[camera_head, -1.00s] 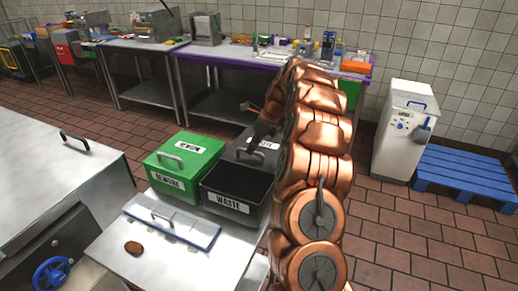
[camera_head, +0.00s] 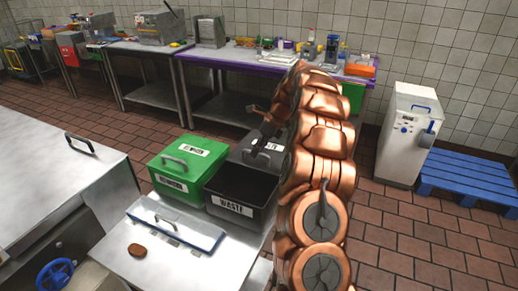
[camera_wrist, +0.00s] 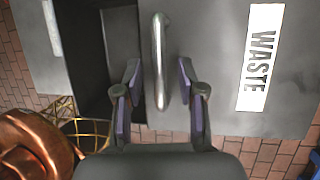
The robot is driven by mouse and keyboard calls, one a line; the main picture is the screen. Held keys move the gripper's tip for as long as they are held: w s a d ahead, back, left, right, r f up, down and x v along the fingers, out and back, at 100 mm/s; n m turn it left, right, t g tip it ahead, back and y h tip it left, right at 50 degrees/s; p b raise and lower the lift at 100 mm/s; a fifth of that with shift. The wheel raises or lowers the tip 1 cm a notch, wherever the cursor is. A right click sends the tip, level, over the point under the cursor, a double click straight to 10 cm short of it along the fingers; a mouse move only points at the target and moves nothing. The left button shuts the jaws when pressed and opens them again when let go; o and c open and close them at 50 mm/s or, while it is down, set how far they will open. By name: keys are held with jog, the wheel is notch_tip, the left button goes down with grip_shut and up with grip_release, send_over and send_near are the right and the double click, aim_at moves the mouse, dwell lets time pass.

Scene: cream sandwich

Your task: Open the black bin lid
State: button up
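The black bin (camera_head: 240,212), labelled WASTE, stands on the steel table with its inside showing. Its dark grey lid (camera_head: 243,150) is raised at the bin's far side; in the wrist view the lid (camera_wrist: 215,60) shows its WASTE label and a metal handle (camera_wrist: 158,50). My gripper (camera_wrist: 160,85) is open, with its two fingers on either side of the handle and a gap visible on both sides. In the head view my gripper (camera_head: 262,137) is small and dark beside the lid, and its fingers are hard to make out.
A green bin (camera_head: 180,190) with a closed lid stands left of the black bin. A flat container with a blue-grey lid (camera_head: 176,224) and a brown patty (camera_head: 137,250) lie in front. A white machine (camera_head: 405,140) and a blue pallet (camera_head: 470,178) are at right.

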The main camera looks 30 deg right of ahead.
jog(key=v, duration=1.2)
dwell(0.6)
jog(key=s+a+r+n+g, duration=0.1)
jog(key=s+a+r+n, duration=0.1)
jog(key=s+a+n, duration=0.85)
jog(key=s+a+r+n+g, duration=0.2)
jog(key=s+a+n, duration=0.25)
jog(key=a, duration=1.05)
jog(key=s+a+f+n+h, duration=0.1)
jog(key=s+f+n, duration=0.2)
jog(key=s, duration=0.6)
jog(key=s+a+f+n+g+h, duration=0.1)
jog(key=s+f+n, duration=0.2)
jog(key=s+n, duration=0.4)
jog(key=s+a+f+n+h, duration=0.2)
jog(key=s+f+n, duration=0.1)
jog(key=s, duration=0.7)
jog(key=shift+s+f+n, duration=0.2)
jog(key=shift+s+n, duration=0.1)
jog(key=shift+n, duration=0.6)
jog(key=shift+d, duration=0.15)
